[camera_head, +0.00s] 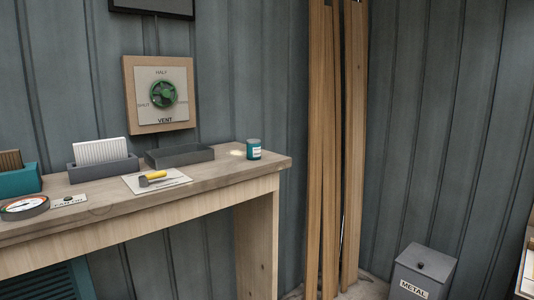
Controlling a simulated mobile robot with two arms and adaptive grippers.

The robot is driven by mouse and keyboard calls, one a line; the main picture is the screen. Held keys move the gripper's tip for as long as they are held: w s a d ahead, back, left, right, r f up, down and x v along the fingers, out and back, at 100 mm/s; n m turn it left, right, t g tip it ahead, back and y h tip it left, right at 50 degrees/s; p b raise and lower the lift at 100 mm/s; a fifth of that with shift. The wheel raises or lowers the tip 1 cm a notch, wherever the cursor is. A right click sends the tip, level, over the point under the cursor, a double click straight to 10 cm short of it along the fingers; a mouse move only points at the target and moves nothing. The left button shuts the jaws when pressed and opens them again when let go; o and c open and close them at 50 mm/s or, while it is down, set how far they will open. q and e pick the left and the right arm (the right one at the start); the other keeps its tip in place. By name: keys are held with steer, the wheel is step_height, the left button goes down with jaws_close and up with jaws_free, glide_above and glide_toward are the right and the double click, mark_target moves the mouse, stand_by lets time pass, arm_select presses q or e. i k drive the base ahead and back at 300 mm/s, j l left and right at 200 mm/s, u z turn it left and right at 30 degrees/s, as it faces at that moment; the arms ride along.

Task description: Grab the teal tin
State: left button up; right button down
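A small teal tin (254,149) with a pale label and a dark grey lid stands upright near the right end of the wooden bench (222,173). A light spot lies on the bench top just left of it. Neither of my grippers shows in the head view.
Wooden planks (337,150) lean right of the bench; a grey METAL bin (422,272) stands lower right.

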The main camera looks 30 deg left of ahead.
mark_target(253, 146)
steer(key=i+u, duration=0.1)
steer(key=u, duration=0.35)
steer(key=i+l+u, duration=0.1)
steer(key=u, duration=0.35)
steer(key=i+l+u, duration=0.1)
steer(key=u, duration=0.4)
steer(key=l+u, duration=0.2)
steer(key=u, duration=0.25)
steer(key=i, duration=0.05)
